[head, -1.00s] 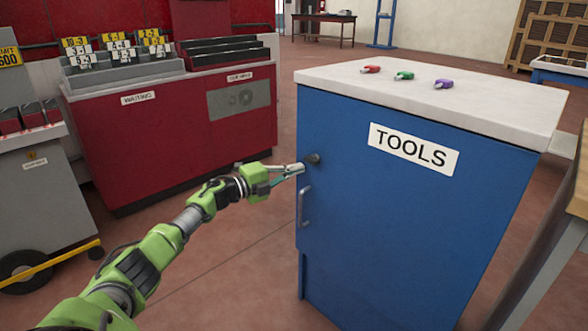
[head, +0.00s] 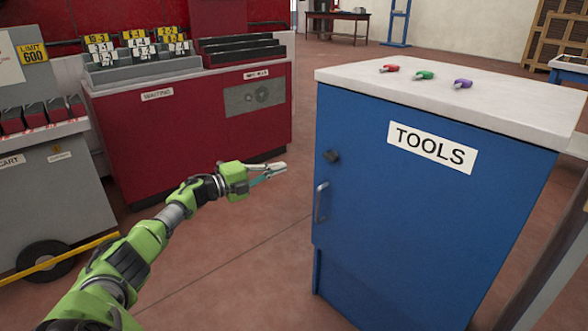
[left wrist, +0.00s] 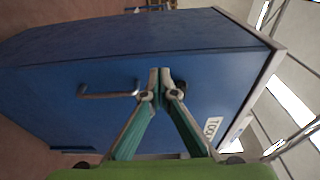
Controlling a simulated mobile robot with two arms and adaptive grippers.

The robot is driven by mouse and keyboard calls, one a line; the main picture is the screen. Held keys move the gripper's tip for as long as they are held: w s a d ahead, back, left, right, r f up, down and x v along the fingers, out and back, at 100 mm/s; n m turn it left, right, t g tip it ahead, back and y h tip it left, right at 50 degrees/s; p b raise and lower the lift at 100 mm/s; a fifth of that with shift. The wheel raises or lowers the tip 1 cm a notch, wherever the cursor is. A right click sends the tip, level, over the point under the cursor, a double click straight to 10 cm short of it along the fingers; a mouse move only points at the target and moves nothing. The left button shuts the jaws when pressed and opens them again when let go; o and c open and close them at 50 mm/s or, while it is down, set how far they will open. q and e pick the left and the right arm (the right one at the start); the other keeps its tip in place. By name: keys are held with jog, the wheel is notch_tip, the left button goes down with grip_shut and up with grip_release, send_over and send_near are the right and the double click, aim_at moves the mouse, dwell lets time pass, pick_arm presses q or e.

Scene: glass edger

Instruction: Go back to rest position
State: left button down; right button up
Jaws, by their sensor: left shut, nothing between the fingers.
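My left gripper (head: 277,170) is in the middle of the head view, in the air left of the blue tools cabinet (head: 410,190). Its fingers are shut and empty. A gap shows between its fingertips and the cabinet. The cabinet has a dark knob (head: 331,156) and a metal handle (head: 321,203) on its closed door. In the left wrist view the shut fingertips (left wrist: 162,84) point at the cabinet front, with the handle (left wrist: 108,93) to their left. My right gripper is not in view.
Red, green and purple small items (head: 424,76) lie on the cabinet's pale top (head: 520,105). A red cabinet (head: 200,120) with numbered racks stands behind at the left. A grey cart (head: 50,190) is at the far left. Open floor lies between them and the tools cabinet.

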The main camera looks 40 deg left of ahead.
pick_arm(q)
jog(key=shift+s+a+f, duration=0.1)
jog(key=shift+s+a, duration=0.45)
jog(key=shift+a, duration=0.25)
jog(key=shift+d, duration=0.1)
